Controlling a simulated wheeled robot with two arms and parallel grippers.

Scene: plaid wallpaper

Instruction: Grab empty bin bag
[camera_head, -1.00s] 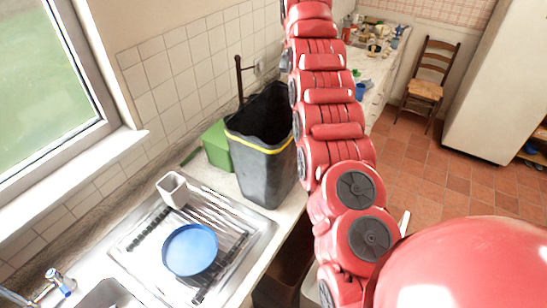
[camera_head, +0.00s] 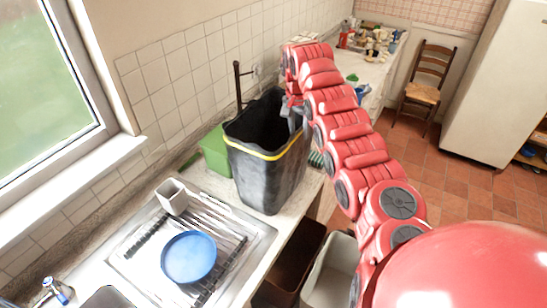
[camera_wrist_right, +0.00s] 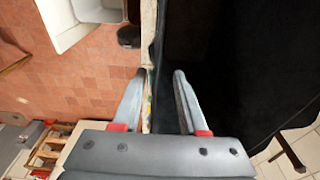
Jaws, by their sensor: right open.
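The black bin bag (camera_head: 268,175) with a yellow band stands upright and open-mouthed on the counter beside the drainer. My right gripper (camera_head: 292,108) is at the bag's right rim, pointing down. In the right wrist view, my right gripper (camera_wrist_right: 160,76) is open, its fingers apart. The black bag (camera_wrist_right: 225,50) fills the right side there, and its edge runs between the two fingers. One finger is on the outer side and the other is over the dark opening. I cannot tell whether either finger touches the bag. My left gripper is not in view.
A green box (camera_head: 215,150) stands behind the bag by the tiled wall. A blue plate (camera_head: 189,257) and a grey cup (camera_head: 173,196) are on the drainer (camera_head: 232,268). A brown bin (camera_head: 292,268) and a pale bin (camera_head: 333,272) stand below the counter. A chair (camera_head: 428,80) is farther back.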

